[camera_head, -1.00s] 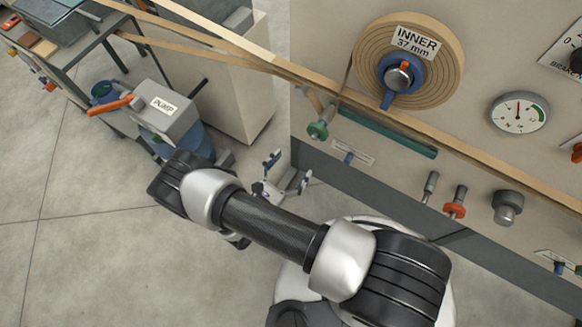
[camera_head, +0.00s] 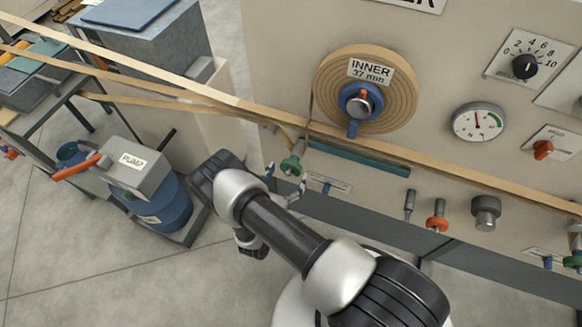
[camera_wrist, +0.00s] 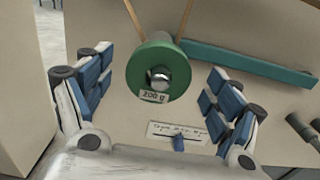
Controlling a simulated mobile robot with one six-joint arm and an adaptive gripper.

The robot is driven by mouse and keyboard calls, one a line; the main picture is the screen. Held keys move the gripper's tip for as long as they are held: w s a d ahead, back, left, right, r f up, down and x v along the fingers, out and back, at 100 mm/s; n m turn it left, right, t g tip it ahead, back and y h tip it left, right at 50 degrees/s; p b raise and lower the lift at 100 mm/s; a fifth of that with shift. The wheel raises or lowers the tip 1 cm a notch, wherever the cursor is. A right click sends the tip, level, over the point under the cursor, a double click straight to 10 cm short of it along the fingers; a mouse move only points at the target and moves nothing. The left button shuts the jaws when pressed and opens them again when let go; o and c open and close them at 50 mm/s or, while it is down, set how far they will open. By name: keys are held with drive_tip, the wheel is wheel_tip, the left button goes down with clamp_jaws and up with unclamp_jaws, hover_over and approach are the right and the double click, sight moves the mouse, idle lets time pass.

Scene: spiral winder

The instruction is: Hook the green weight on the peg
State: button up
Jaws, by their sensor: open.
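The green weight (camera_head: 291,165) is at the front of the winder panel, just below the tan tape. In the wrist view the green weight (camera_wrist: 144,64) is a round disc with a metal knob at its centre and a "200 g" label. My gripper (camera_wrist: 159,78) is open, with one blue-padded finger on each side of the disc and visible gaps to both. In the head view my gripper (camera_head: 286,186) is right at the weight, partly hidden by my arm. A bare grey peg (camera_head: 410,205) sticks out of the panel to the right.
An orange-ringed piece (camera_head: 437,215) and a dark knob (camera_head: 486,212) stand right of the bare peg. The tan tape (camera_head: 450,172) runs across the panel above. A teal bar (camera_head: 358,158) lies right of the weight. A blue pump (camera_head: 165,205) stands left of my arm.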

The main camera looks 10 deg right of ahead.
sight(290, 167)
drive_tip(key=shift+x, duration=1.8)
drive_tip(key=shift+c, duration=0.3)
drive_tip(key=c, duration=1.9)
drive_tip(key=shift+a, duration=0.15)
